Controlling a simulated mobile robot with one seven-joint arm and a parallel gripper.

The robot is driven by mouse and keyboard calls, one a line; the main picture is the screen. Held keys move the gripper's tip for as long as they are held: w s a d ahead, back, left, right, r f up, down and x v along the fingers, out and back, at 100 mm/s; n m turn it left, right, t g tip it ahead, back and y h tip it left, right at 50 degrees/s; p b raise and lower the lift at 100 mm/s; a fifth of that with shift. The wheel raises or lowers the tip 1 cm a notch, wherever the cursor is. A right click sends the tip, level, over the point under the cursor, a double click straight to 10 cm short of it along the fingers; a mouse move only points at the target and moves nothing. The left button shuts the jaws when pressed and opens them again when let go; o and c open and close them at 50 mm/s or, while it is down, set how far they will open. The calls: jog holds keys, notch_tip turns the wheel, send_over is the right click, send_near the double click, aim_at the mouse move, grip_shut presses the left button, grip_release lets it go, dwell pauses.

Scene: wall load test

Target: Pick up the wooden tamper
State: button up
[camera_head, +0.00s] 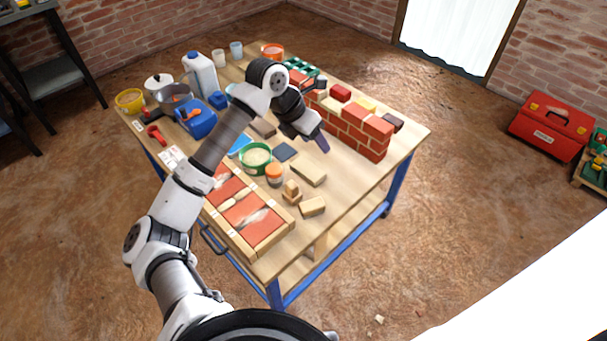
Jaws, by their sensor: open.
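What looks like the wooden tamper (291,191), a small light-wood block with a raised upper part, stands on the workbench (348,190) near its front right. My gripper (322,145) is above the bench, up and to the right of the tamper in the picture and apart from it. It is open, and nothing shows between its fingers. The fingers are small and seen from the side. No part of my arm covers the tamper.
Wooden blocks (312,206) lie close to the tamper, and an orange-lidded jar (274,174) stands to its left. A brick wall model (357,130) stands behind my gripper. A wood-framed tray of red panels (264,247) lies at the front. Bare bench shows at the right.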

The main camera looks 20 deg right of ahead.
aim_at(294, 184)
jog(key=a+f+y, duration=0.1)
jog(key=f, duration=0.4)
jog(key=w+a+f+y+p, duration=0.1)
jog(key=a+f+y, duration=0.1)
jog(key=f, duration=0.3)
jog(key=w+a+f+y, duration=0.1)
jog(key=f+y, duration=0.1)
jog(key=f, duration=0.3)
jog(key=shift+a+t+p, duration=0.2)
jog(key=shift+t+p, duration=0.15)
jog(key=shift+t, duration=0.05)
jog(key=shift+w+d+f+p, duration=0.1)
jog(key=shift+f+p, duration=0.35)
jog(key=shift+f, duration=1)
jog(key=shift+w+f+p, duration=0.1)
jog(key=shift+f+p, duration=0.3)
jog(key=shift+f, duration=1.05)
jog(key=c, duration=0.7)
jog(key=shift+r, duration=0.15)
jog(key=shift+c, duration=0.2)
